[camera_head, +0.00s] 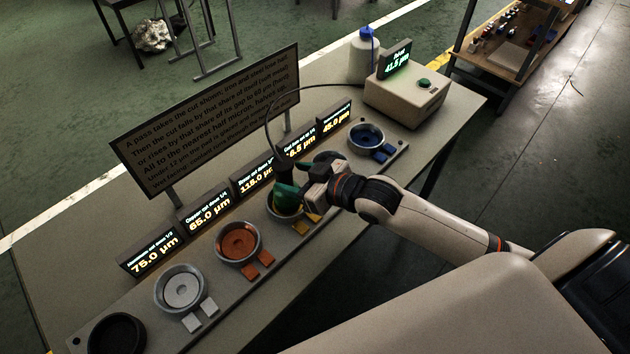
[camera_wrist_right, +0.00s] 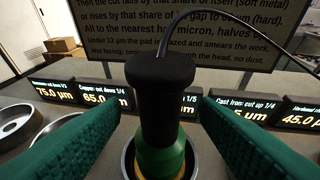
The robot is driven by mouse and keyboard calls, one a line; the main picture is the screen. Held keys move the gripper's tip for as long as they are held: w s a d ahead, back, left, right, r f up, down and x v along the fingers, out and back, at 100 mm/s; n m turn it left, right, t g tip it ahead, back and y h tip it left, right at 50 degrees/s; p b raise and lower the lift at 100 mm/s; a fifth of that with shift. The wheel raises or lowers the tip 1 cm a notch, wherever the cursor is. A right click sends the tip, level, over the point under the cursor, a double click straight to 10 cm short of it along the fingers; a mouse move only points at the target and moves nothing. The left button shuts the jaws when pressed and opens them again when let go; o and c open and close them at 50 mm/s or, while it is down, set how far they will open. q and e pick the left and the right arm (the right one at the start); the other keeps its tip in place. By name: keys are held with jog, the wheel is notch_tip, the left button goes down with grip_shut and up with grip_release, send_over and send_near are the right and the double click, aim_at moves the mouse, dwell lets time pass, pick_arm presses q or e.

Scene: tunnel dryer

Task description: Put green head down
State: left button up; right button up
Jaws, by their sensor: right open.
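The green head (camera_wrist_right: 160,158) is the lower end of an upright tool with a black handle (camera_wrist_right: 160,95) and a cable at its top. It stands in a round grey cup (camera_wrist_right: 190,165), with a yellow surface showing just under it. In the head view the black handle (camera_head: 284,170) rises from the cup with yellow tabs, partly hidden by my gripper. My right gripper (camera_wrist_right: 160,125) is open, its green-padded fingers on either side of the tool with a gap to the handle. It also shows in the head view (camera_head: 290,187). My left gripper is not in view.
Along the fixture strip are an orange cup (camera_head: 239,242), a silver cup (camera_head: 180,288), a black cup (camera_head: 117,334) and a blue cup (camera_head: 367,138). Lit displays (camera_head: 205,219) and a sign (camera_head: 210,125) stand behind. A gauge box (camera_head: 405,98) and white bottle (camera_head: 365,60) are at the far end.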

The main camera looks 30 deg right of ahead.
jog(key=v, duration=0.6)
jog(key=shift+s, duration=0.2)
jog(key=shift+d+r, duration=0.1)
jog(key=shift+d, duration=0.05)
